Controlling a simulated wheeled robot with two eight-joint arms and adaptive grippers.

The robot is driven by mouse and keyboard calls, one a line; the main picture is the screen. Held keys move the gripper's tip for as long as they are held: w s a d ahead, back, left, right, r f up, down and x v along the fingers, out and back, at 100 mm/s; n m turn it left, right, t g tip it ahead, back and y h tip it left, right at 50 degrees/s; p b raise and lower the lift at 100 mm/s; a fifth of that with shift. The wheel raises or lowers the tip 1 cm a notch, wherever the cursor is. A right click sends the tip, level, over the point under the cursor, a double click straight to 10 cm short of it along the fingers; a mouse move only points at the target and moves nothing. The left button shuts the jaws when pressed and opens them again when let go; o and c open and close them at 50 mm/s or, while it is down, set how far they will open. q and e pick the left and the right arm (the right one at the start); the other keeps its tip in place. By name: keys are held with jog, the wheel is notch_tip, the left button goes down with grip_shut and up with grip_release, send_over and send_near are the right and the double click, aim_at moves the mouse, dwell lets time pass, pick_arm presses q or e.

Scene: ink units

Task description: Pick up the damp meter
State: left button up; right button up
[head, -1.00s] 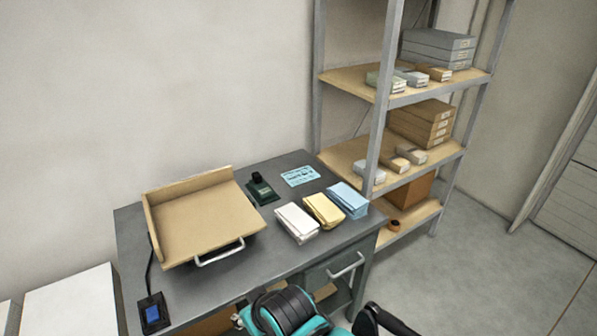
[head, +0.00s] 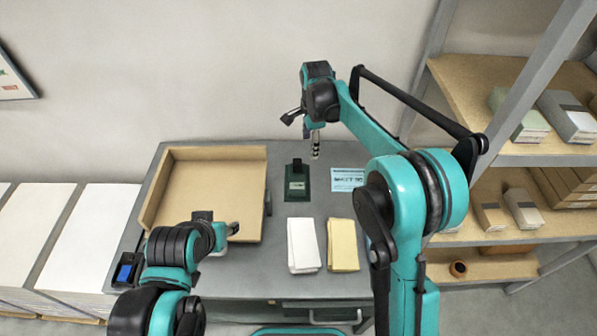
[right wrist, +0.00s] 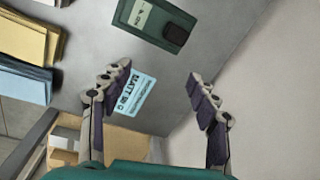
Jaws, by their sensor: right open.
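The likely damp meter is a dark green device with a pale label and a black upper part (head: 297,185). It stands on the grey desk, right of the wooden tray. In the right wrist view it shows at the top (right wrist: 157,20), beyond the fingertips. My right gripper (head: 304,130) is open and empty, above and behind the device near the wall; its spread fingers (right wrist: 150,82) show in the right wrist view. They do not touch the device. My left gripper (head: 232,229) is near the tray's front right corner; its finger opening is unclear.
The wooden tray (head: 210,190) fills the desk's left part. A blue card (head: 347,180) lies right of the device. White (head: 303,245) and yellow (head: 342,245) stacks lie in front. A blue-screened unit (head: 125,270) sits at front left. Shelving (head: 470,90) stands at right.

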aim_at(297, 162)
jog(key=w+a+f+m, duration=0.1)
jog(key=w+a+f, duration=0.1)
jog(key=a+f+m+g+p, duration=0.1)
jog(key=a+f, duration=0.1)
jog(key=shift+w+f+m, duration=0.1)
jog(key=shift+w+m, duration=0.2)
jog(key=shift+w, duration=0.1)
notch_tip(297, 162, down, 3)
jog(key=shift+w+b, duration=0.15)
jog(key=shift+b, duration=0.25)
notch_tip(297, 162, down, 6)
jog(key=shift+r+b, duration=0.15)
jog(key=shift+b, duration=1.1)
jog(key=shift+r, duration=0.1)
grip_shut()
jog(key=shift+r, duration=0.1)
